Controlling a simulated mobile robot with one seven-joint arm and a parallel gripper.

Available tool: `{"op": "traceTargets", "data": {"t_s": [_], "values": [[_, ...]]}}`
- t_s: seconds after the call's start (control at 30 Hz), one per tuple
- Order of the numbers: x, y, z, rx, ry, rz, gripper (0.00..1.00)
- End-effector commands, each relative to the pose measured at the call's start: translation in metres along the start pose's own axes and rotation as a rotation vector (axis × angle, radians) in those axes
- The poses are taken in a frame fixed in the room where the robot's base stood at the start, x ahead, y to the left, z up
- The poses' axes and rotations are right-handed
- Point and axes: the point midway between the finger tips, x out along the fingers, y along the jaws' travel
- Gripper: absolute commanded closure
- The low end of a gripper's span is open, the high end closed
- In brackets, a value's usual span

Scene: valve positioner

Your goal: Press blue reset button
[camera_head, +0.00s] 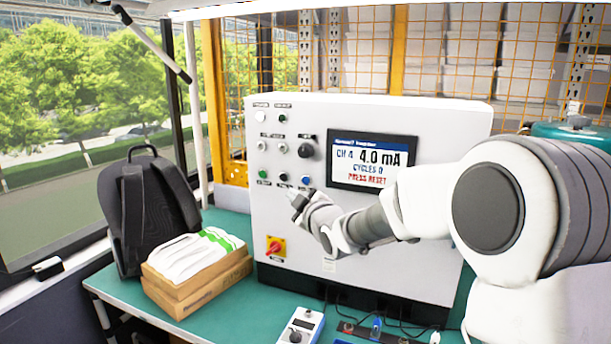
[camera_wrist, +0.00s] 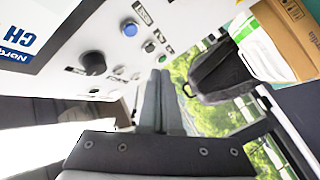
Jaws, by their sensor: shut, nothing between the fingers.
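The blue reset button (camera_head: 305,180) is at the right end of the lower button row on the white control box. It also shows in the wrist view (camera_wrist: 129,28), above and left of my fingertips. My gripper (camera_head: 295,199) is shut and empty, just below and slightly left of the blue button in the head view. Its two dark fingers (camera_wrist: 158,74) lie together in the wrist view and do not cover the button. The screen (camera_head: 372,163) reads "CH 4 4.0 mA", "CYCLES 0" and "PRESS RESET".
A dark backpack (camera_head: 150,210) and a cardboard box (camera_head: 195,285) stand on the green table at left. A handheld device (camera_head: 301,326) lies in front.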

Motion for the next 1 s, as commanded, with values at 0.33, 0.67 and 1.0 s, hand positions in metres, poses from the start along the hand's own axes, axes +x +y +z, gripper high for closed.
{"op": "traceTargets", "data": {"t_s": [0.33,0.67,1.0], "values": [[0.031,0.023,0.022,0.000,0.000,0.000,1.00],[0.039,0.028,0.028,0.000,0.000,0.000,1.00],[0.038,0.028,0.028,0.000,0.000,0.000,1.00]]}}
